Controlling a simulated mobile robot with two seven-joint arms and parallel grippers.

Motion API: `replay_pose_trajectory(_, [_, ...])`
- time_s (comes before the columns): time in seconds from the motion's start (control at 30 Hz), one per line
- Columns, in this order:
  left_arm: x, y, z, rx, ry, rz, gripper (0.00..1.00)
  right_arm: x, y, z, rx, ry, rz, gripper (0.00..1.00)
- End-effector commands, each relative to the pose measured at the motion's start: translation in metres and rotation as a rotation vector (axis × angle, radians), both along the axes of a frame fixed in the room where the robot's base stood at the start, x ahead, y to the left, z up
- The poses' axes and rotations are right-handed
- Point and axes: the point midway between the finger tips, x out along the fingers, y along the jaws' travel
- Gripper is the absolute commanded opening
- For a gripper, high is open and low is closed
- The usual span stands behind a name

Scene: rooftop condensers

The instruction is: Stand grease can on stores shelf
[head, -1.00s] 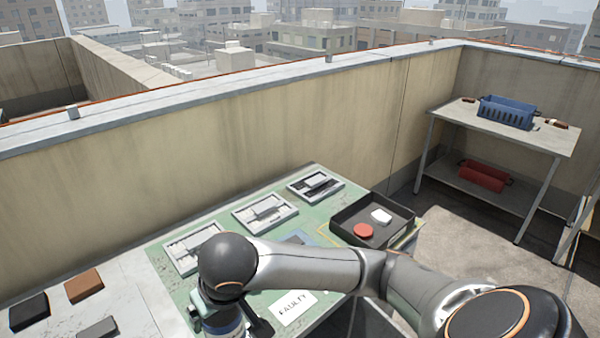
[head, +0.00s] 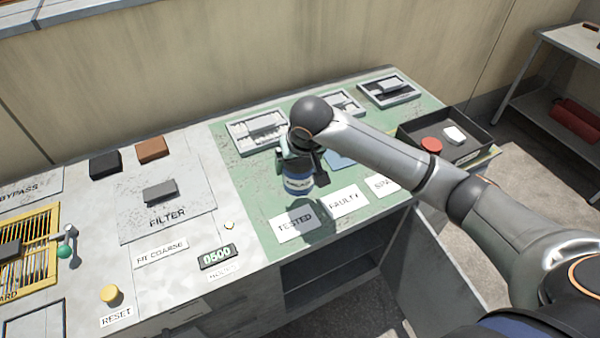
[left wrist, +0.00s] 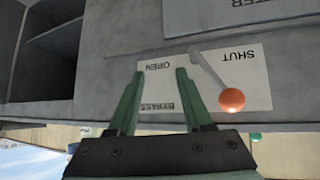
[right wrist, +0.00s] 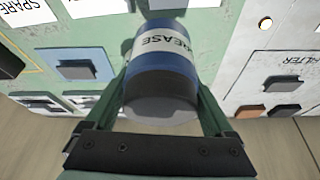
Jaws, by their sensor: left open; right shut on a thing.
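The grease can (head: 298,184), blue with a white band, is in my right gripper (head: 300,164), above the green mat behind the TESTED card. In the right wrist view the can (right wrist: 160,75) sits between the two fingers of my right gripper (right wrist: 165,95), its GREASE label showing. My left gripper (left wrist: 158,92) is open and empty, in front of a BYPASS label plate; it is outside the head view. An open compartment with a shelf (head: 330,272) shows under the bench. I cannot tell whether it is the stores shelf.
A grey door panel (head: 430,275) stands open beside the compartment. A black tray (head: 465,150) holds a red and a white thing. A lever with an orange knob (left wrist: 231,100) is close to my left gripper. A shelved table (head: 565,100) stands at the far right.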

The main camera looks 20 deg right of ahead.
Motion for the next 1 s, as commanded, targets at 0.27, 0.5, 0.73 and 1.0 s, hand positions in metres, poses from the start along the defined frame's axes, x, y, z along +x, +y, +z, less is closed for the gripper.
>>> replay_pose_trajectory(0.27, [-0.001,-0.003,-0.008,-0.003,0.013,-0.007,0.50,0.027,-0.010,-0.036,0.000,0.000,0.001,0.07])
replay_pose_trajectory(0.5, [0.001,-0.006,-0.008,-0.008,0.006,-0.011,0.50,0.034,-0.013,-0.060,-0.002,0.002,0.001,0.07])
replay_pose_trajectory(0.73, [0.004,-0.010,-0.004,-0.013,-0.003,-0.016,0.50,0.034,-0.013,-0.075,0.000,-0.002,0.002,0.07])
replay_pose_trajectory(1.0, [0.005,-0.010,-0.003,-0.012,-0.004,-0.016,0.50,0.034,-0.013,-0.077,0.001,0.000,0.001,0.07])
